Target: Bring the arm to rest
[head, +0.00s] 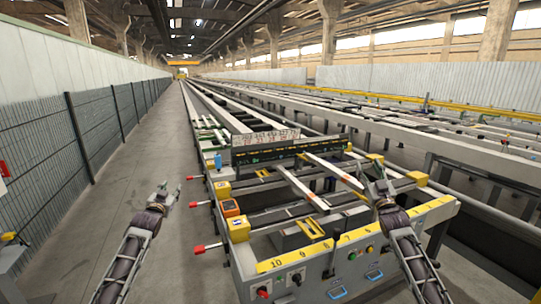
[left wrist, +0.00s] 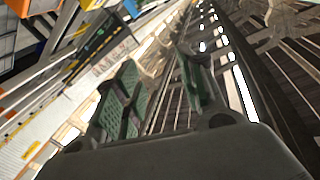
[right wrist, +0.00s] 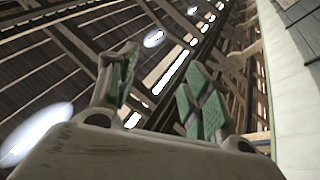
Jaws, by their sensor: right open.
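My left gripper (head: 166,190) is raised over the aisle, left of the runout table (head: 300,265). In the left wrist view its two green-padded fingers (left wrist: 160,92) stand apart with nothing between them. My right gripper (head: 375,168) is in front of the table's right side, near a yellow-capped corner. In the right wrist view its green-padded fingers (right wrist: 160,88) are spread and empty. Both grippers point upward, with the roof behind their fingers in the wrist views. Neither gripper visibly holds anything.
Red-tipped levers (head: 198,249) stick out from the table's left side, close to my left arm. Two pale bars (head: 334,171) lie across the table. A mesh fence (head: 90,135) lines the left. The grey aisle floor (head: 150,165) is clear.

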